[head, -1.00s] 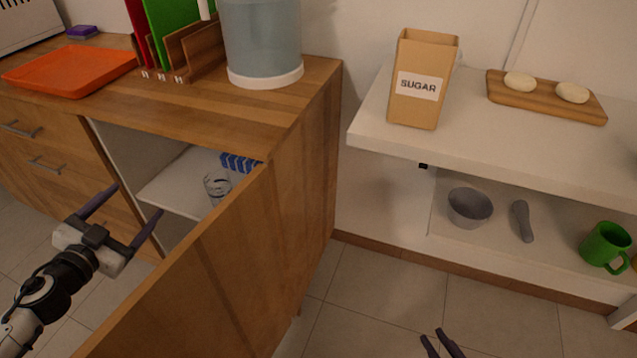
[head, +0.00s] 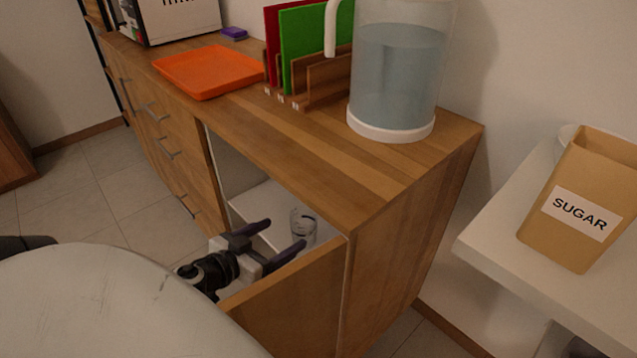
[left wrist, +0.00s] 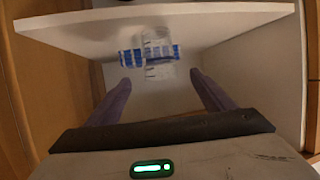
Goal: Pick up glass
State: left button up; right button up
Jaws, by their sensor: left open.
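The clear glass (head: 303,228) stands on the white shelf inside the open cabinet in the head view. It also shows in the left wrist view (left wrist: 158,55), in front of a blue and white box (left wrist: 130,57). My left gripper (head: 287,238) is open and empty at the cabinet opening, with its fingers pointing toward the glass. In the left wrist view the two fingers are spread wide, below the glass in the picture, and nothing is between them. My right gripper is out of view.
The open wooden door (head: 295,305) stands close beside my left gripper. The wooden counter (head: 330,150) is above the opening, with a water dispenser (head: 392,80), cutting boards (head: 315,45) and an orange tray (head: 208,71). A sugar box (head: 585,200) stands on the white shelf at right.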

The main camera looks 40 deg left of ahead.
aim_at(310, 218)
pick_arm(q)
jog(key=x, duration=0.3)
jog(key=shift+w+b, duration=0.3)
jog(key=shift+w, duration=0.05)
jog(key=shift+b+x, duration=0.55)
jog(key=shift+x, duration=2.65)
jog(key=shift+a, duration=0.1)
jog(key=c, duration=1.2)
